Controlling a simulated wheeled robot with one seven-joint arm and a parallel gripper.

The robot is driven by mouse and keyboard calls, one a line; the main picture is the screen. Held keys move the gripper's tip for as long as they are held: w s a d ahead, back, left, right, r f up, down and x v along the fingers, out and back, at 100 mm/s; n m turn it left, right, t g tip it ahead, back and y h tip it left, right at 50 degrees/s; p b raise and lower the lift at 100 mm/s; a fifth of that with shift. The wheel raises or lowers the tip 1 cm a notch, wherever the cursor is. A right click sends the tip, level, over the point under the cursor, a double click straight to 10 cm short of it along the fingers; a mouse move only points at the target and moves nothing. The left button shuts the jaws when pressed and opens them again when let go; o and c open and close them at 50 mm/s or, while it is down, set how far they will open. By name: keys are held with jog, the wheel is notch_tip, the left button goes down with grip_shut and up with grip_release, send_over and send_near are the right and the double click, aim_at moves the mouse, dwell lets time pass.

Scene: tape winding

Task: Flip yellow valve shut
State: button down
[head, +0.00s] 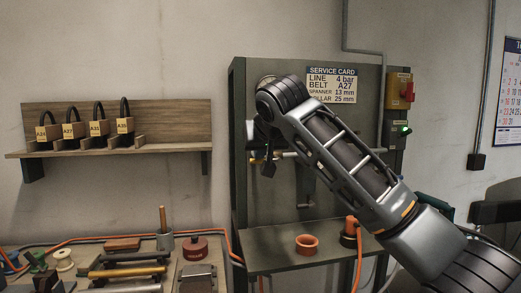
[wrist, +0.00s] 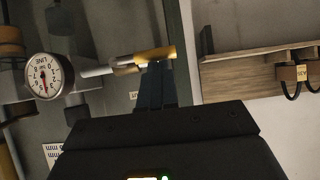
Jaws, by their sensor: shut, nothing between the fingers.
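The yellow valve lever (wrist: 155,54) shows in the wrist view at the end of a pale pipe with a brass-coloured fitting. It lies roughly along the pipe's line. My gripper (wrist: 156,66) is shut and empty, its fingertips right at the lever; I cannot tell whether they touch it. In the head view, my gripper (head: 268,169) is in front of the green-grey panel, and a bit of the yellow lever (head: 257,161) shows beside it. My arm hides much of the pipework there. A round white gauge marked LINE (wrist: 45,77) is at the left of the wrist view.
A service card (head: 332,85) is on the panel, with a switch box (head: 398,91) to its right. An orange ring (head: 307,244) stands on the shelf below. Tools crowd the bench at lower left.

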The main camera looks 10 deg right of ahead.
jog(key=shift+a+f+n+h, duration=0.2)
jog(key=shift+f+n+h, duration=0.1)
jog(key=shift+h, duration=0.1)
dwell(0.4)
jog(key=shift+a+f+n+h+p, duration=0.25)
jog(key=shift+f+n+h+p, duration=0.15)
jog(key=shift+f+n+h, duration=0.25)
jog(key=d+f+n+t+h+b, duration=0.2)
jog(key=d+f+n+t+h, duration=0.1)
jog(key=f+n+h, duration=0.4)
jog(key=shift+n+t+h+b, duration=0.4)
jog(key=shift+n+h, duration=0.15)
jog(key=shift+n, duration=0.8)
jog(key=shift+d, duration=0.15)
